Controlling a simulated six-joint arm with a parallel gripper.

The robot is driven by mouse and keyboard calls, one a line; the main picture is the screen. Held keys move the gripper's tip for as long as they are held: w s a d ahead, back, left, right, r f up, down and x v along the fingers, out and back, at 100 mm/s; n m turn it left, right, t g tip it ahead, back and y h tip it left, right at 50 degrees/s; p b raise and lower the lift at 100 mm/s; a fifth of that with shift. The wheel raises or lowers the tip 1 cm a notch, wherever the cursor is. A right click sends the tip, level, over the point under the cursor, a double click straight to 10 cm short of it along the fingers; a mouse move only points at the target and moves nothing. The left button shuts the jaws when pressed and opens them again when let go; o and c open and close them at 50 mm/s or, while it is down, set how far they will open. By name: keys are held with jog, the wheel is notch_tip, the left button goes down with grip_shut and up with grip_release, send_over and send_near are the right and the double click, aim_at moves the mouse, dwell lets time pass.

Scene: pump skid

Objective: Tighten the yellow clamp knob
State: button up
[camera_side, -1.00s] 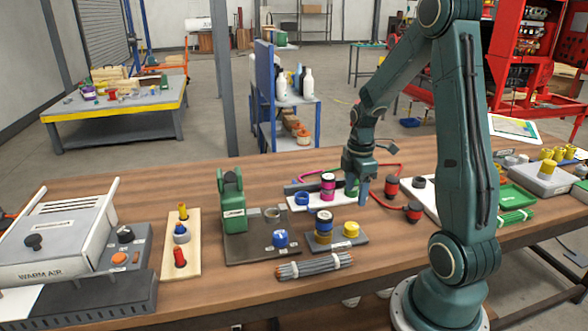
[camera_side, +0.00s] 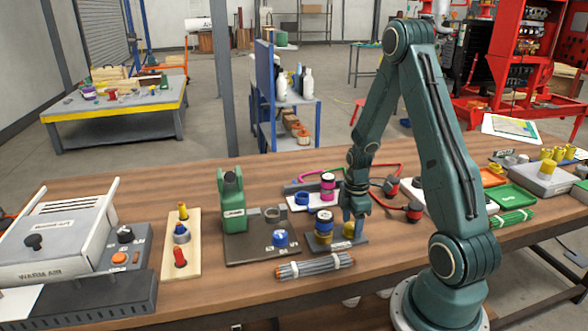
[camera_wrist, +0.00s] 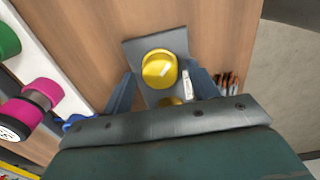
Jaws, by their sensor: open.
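The yellow clamp knob (camera_wrist: 159,68) is round and sits on a small grey plate (camera_wrist: 143,46) in the wrist view. It lies between my two fingers, with a gap showing on each side. In the side view the knob (camera_side: 348,230) is partly hidden behind my fingers, at the right end of the plate (camera_side: 331,247). My gripper (camera_side: 356,217) is open, pointing down at the knob. A second yellow part (camera_wrist: 171,101) shows below the knob in the wrist view, partly hidden by my gripper.
A blue-and-brown stack (camera_side: 323,229) stands close left of the knob. A tied rod bundle (camera_side: 315,265) lies in front. A pink spool (camera_side: 327,186) stands behind, and a red-capped hose (camera_side: 413,212) lies to the right. A green fixture (camera_side: 233,208) is further left.

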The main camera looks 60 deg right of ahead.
jog(key=shift+f, duration=0.25)
jog(key=c, duration=1)
